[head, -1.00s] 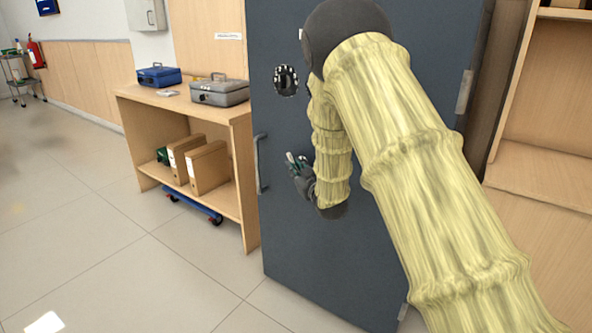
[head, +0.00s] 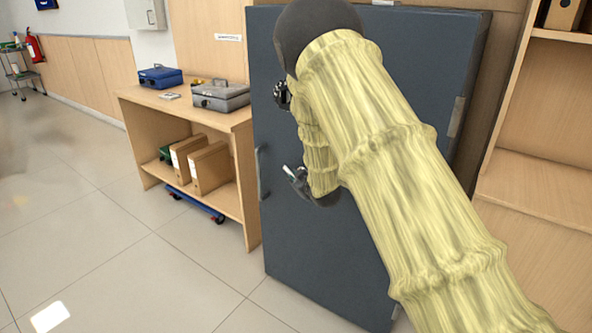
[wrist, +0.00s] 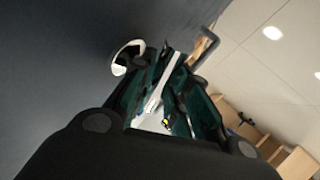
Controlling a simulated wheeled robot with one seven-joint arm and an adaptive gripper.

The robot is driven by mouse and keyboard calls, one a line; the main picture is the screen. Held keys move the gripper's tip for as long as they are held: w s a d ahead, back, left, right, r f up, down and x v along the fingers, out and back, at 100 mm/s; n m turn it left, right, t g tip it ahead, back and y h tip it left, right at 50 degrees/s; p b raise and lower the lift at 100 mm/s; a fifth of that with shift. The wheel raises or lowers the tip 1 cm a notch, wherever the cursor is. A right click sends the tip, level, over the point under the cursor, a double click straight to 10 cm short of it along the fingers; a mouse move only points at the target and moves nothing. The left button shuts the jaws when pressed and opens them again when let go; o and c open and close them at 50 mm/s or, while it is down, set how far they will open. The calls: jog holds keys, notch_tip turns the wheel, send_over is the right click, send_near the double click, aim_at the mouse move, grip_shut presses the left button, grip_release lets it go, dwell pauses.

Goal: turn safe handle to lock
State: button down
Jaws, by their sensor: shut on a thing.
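The dark blue-grey safe (head: 335,240) fills the middle of the head view, its door facing me. The pale safe handle (head: 288,171) shows as a small bar at the tip of my gripper (head: 298,182), which is largely hidden by my sleeved arm. In the wrist view, the pale handle (wrist: 168,80) runs between the dark green fingers of my gripper (wrist: 167,100), which is shut on it.
A vertical grey pull bar (head: 261,172) is fixed at the door's left edge, close to my gripper. A low wooden shelf unit (head: 234,180) with cash boxes stands left of the safe. A wooden shelf (head: 535,185) stands right.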

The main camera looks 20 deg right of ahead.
jog(key=g+p, duration=0.1)
jog(key=p, duration=0.1)
jog(key=n+g+h+p, duration=0.1)
jog(key=g+p, duration=0.1)
jog(key=p, duration=0.1)
jog(key=shift+r+p, duration=0.3)
jog(key=shift+r, duration=0.1)
jog(key=n+g+h+p, duration=0.1)
jog(key=g+p, duration=0.1)
jog(key=p, duration=0.2)
jog(key=shift+f+h, duration=0.15)
jog(key=shift+h, duration=0.15)
jog(key=shift+f+g, duration=0.1)
jog(key=shift+g, duration=0.3)
jog(key=c, duration=1.4)
grip_release()
jog(key=shift+o, duration=0.2)
jog(key=shift+s, duration=0.1)
jog(key=v, duration=1.1)
jog(key=shift+s+a+r, duration=0.2)
jog(key=shift+a+r, duration=0.05)
jog(key=shift+r, duration=0.05)
